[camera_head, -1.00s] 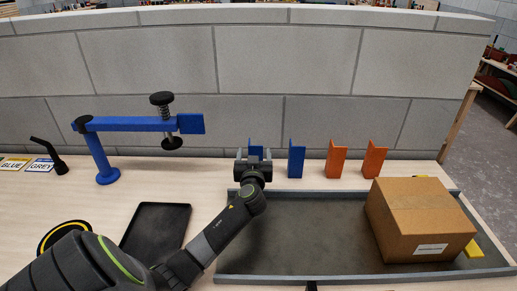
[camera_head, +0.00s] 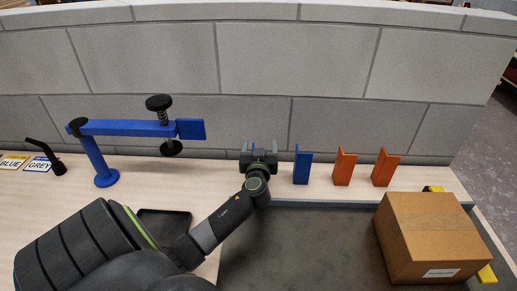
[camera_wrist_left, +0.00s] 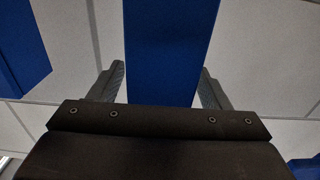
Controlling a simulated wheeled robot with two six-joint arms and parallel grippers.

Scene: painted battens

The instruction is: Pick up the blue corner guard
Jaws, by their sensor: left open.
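A blue corner guard (camera_wrist_left: 172,45) stands between the two fingers of my left gripper (camera_wrist_left: 161,88) in the left wrist view. The fingers are apart, with a gap on each side of the guard. In the head view my left gripper (camera_head: 259,150) is at the back of the bench and largely hides this guard. A second blue corner guard (camera_head: 302,167) stands upright just to the right of the gripper. My right gripper is not in view.
Two orange corner guards (camera_head: 344,168) (camera_head: 385,169) stand farther right. A cardboard box (camera_head: 430,238) sits in the grey tray (camera_head: 300,250). A blue clamp stand (camera_head: 125,128) stands left of the gripper. A block wall (camera_head: 260,60) rises close behind.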

